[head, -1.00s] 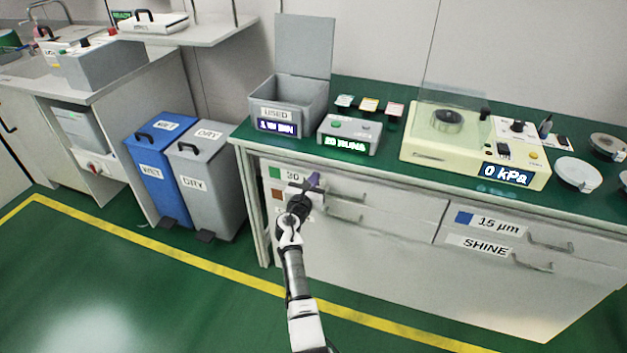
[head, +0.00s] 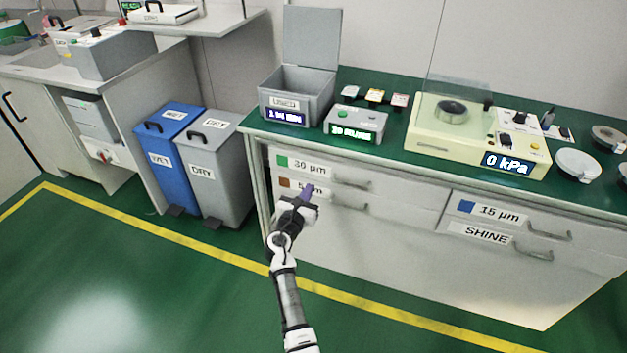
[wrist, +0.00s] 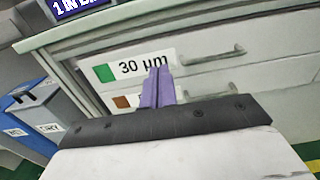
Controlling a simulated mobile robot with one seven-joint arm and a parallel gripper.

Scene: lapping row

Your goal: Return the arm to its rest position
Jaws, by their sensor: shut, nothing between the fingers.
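My gripper (head: 308,191) is in front of the left drawers of the bench, over the label of the second drawer in the head view. Its purple fingers are together with nothing between them. In the wrist view my gripper (wrist: 158,78) points at the drawer fronts and covers part of the labels. The drawer labelled 30 µm (head: 340,171) and the drawer below it (head: 385,210) look shut. I cannot tell the exact gap between the fingertips and the drawer fronts.
The green bench top (head: 385,151) carries an open grey USED bin (head: 297,88), a small display box (head: 356,122) and a cream machine (head: 440,143) reading 0 kPa. A blue WET bin (head: 165,155) and grey DRY bin (head: 222,170) stand left. The green floor (head: 150,290) in front is clear.

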